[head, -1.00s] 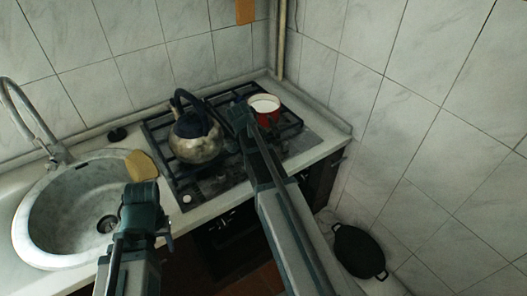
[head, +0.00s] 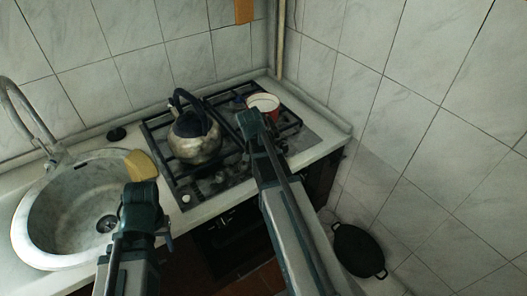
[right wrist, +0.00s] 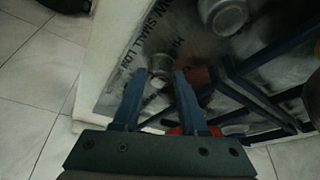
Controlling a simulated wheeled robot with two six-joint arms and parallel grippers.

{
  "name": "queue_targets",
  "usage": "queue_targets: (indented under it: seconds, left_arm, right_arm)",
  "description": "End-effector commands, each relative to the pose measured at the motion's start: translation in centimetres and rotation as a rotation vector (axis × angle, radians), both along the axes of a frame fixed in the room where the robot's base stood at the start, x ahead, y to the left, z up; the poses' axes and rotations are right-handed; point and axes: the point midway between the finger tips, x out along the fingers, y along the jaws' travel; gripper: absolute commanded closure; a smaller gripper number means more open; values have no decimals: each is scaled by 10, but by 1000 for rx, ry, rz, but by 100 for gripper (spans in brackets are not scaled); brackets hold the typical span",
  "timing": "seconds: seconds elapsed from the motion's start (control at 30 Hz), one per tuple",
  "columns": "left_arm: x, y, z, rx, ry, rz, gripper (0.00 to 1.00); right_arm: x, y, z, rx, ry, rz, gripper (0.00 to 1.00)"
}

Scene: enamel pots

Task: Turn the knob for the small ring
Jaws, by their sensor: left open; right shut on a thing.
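The hob (head: 215,187) is set in the counter. In the right wrist view its panel (right wrist: 118,68) carries printed words, among them SMALL and LOW. A metallic knob (right wrist: 158,84) sits between the fingers of my right gripper (right wrist: 160,74), which is shut on it. In the head view my right gripper (head: 250,122) is over the right part of the hob, and my arm hides that knob. A second round metal knob (right wrist: 222,14) shows beyond it in the wrist view. My left gripper (head: 140,197) is open and empty in front of the sink.
A metal kettle (head: 195,142) stands on the hob's left part. A red and white pot (head: 263,103) stands at the back right, close to my right gripper. The sink (head: 75,215) and a sponge (head: 140,164) are left. A black pan (head: 358,250) lies low at right.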

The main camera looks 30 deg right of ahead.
Motion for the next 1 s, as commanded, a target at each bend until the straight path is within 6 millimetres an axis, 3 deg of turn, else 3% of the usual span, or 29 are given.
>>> queue_targets:
  seconds: [0.33, 0.37, 0.5, 1.0]
  left_arm:
    - [0, 0, 0, 0, 0, 0, 50]
    - [0, 0, 0, 0, 0, 0, 50]
    - [0, 0, 0, 0, 0, 0, 50]
    - [0, 0, 7, 0, 0, 0, 50]
  right_arm:
    - [0, 0, 0, 1, 0, 1, 100]
    - [0, 0, 0, 1, 0, 0, 52]
    - [0, 0, 0, 1, 0, 0, 27]
    - [-2, 2, 7, 0, 0, 0, 27]
